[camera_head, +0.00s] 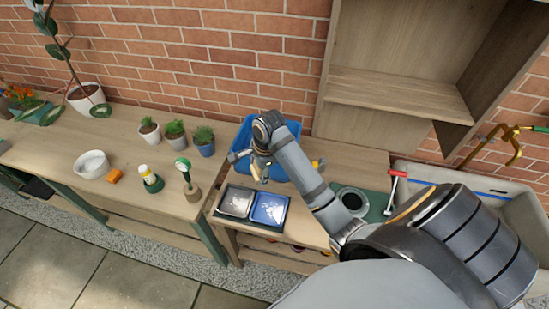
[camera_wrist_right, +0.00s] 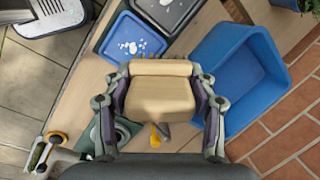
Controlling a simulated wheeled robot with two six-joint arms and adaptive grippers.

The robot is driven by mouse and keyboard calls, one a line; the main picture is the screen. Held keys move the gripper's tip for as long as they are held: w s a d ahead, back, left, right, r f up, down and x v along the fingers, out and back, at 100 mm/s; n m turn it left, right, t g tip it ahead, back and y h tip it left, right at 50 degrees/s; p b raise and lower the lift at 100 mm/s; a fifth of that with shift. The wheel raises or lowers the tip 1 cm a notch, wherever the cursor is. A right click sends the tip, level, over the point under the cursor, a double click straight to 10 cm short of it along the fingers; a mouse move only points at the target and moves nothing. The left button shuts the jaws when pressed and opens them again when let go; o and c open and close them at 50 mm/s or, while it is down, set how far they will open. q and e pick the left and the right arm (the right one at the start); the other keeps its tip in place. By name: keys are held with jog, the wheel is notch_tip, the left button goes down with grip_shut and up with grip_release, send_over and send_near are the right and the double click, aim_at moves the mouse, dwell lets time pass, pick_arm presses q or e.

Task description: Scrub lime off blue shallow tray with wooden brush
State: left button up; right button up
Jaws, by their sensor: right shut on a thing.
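The blue shallow tray (camera_head: 283,200) lies on the lower wooden bench beside a grey shallow tray (camera_head: 228,203). White lime patches show on its floor in both views; it also shows in the right wrist view (camera_wrist_right: 112,46). My right gripper (camera_head: 262,174) is shut on the wooden brush (camera_wrist_right: 160,88), a pale block held between both fingers. The brush is above and behind the trays in the head view, apart from them as far as I can tell. My left gripper is not in view.
A deep blue tub (camera_head: 290,128) stands behind my right gripper, partly hidden by my arm. A green mat with a dark round pot (camera_head: 352,200), a red-handled tool (camera_head: 396,180) and a sink (camera_head: 480,187) are to the right. Small potted plants (camera_head: 174,133) stand on the left bench.

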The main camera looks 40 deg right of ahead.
pick_arm(q)
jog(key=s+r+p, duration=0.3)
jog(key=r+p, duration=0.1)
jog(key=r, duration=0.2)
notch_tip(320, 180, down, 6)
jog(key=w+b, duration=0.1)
jog(key=b, duration=0.4)
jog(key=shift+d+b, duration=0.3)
jog(key=shift+b, duration=0.1)
pick_arm(e)
jog(key=s+d+f+m+g, duration=0.1)
jog(key=s+f+m, duration=0.1)
jog(key=f, duration=0.4)
jog(key=s+d+f+m+g, duration=0.1)
jog(key=s+d+f+m, duration=0.1)
jog(key=f, duration=0.5)
jog(key=shift+m+h, duration=0.4)
jog(key=shift+m, duration=0.1)
jog(key=shift+s+d, duration=0.1)
jog(key=shift+d, duration=0.05)
